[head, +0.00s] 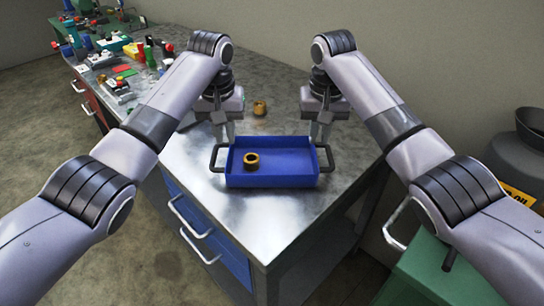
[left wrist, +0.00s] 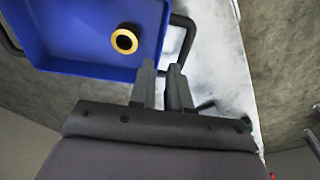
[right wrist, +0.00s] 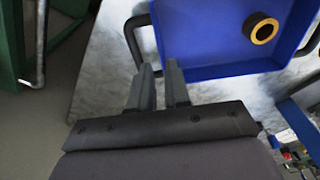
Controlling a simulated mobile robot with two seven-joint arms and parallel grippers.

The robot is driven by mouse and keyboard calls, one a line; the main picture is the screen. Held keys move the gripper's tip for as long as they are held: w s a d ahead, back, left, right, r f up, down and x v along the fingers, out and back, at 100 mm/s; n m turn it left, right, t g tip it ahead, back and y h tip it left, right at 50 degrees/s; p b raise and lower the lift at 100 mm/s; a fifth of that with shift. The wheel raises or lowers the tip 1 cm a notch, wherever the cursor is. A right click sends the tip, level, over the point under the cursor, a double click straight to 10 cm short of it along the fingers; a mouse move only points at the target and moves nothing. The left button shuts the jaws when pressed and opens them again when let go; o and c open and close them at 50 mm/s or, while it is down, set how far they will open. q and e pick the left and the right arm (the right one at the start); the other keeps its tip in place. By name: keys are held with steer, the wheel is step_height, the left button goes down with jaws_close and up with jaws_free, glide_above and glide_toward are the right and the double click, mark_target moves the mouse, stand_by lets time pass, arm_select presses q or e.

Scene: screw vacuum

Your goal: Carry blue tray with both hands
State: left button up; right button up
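The blue tray (head: 290,180) rests on the metal workbench top and has a dark handle on each short side. A brass ring-shaped part (head: 251,161) lies inside it and also shows in the left wrist view (left wrist: 124,41). My left gripper (head: 224,142) is at the tray's left handle (head: 214,158), fingers apart. My right gripper (head: 320,142) is at the right handle (head: 329,158), fingers apart. In the left wrist view the fingertips (left wrist: 163,66) are close to the handle (left wrist: 188,32); the right wrist fingertips (right wrist: 159,66) are likewise near theirs. Whether they touch is unclear.
A second brass part (head: 260,107) stands on the workbench (head: 275,215) behind the tray. Several coloured switches and parts clutter the bench's far left. A green box (head: 425,270) and a dark container (head: 525,145) stand at the right.

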arm_select(q)
steer(key=shift+s, duration=0.1)
arm_select(e)
steer(key=shift+s, duration=0.1)
